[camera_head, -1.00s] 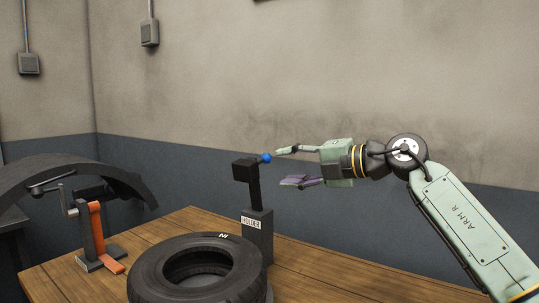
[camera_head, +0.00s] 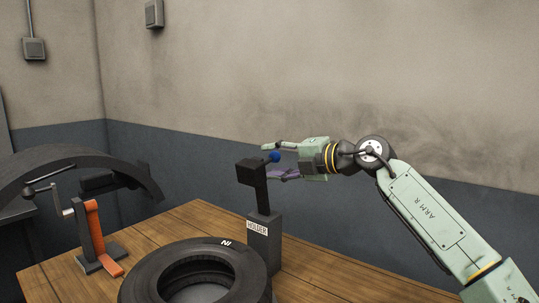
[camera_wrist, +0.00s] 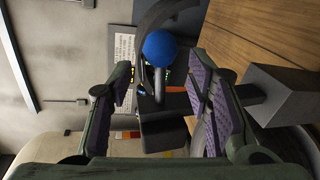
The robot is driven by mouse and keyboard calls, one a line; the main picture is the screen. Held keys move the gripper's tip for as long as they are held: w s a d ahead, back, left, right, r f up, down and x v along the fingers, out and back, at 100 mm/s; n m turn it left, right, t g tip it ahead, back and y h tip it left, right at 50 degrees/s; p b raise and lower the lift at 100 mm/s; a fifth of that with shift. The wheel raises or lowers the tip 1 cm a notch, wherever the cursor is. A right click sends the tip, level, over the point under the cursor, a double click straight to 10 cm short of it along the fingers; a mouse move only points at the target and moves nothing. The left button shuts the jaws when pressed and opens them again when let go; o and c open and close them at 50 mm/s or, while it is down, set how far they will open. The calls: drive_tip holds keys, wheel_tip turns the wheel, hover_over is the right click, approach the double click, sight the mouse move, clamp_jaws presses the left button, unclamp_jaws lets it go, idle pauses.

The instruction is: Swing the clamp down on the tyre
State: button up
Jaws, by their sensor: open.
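The tyre (camera_head: 245,268) lies flat on the wooden table, black with white letters on its top. Behind it stands the clamp, a dark post (camera_head: 264,241) labelled "HOLDER" with a raised arm, a black block (camera_head: 252,172) and a blue ball knob (camera_head: 275,156) at the top. My gripper (camera_head: 268,161) is open at the knob, one finger above and one below it. In the wrist view the blue knob (camera_wrist: 159,48) shows in the gap between the two purple-padded fingers, and neither finger visibly presses on it. The block (camera_wrist: 163,133) shows below the knob.
A stand with an orange upright (camera_head: 94,228) and a crank handle is left of the tyre. A large black arch (camera_head: 75,157) rises behind it. The table (camera_head: 330,275) is clear to the right of the post. Grey wall boxes (camera_head: 34,48) hang at the back left.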

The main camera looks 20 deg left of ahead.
drive_tip(key=shift+x, duration=1)
drive_tip(key=shift+w, duration=0.1)
drive_tip(key=c, duration=0.8)
drive_tip(key=shift+c, duration=1.4)
drive_tip(key=shift+r, duration=0.1)
clamp_jaws()
drive_tip(key=shift+r, duration=0.1)
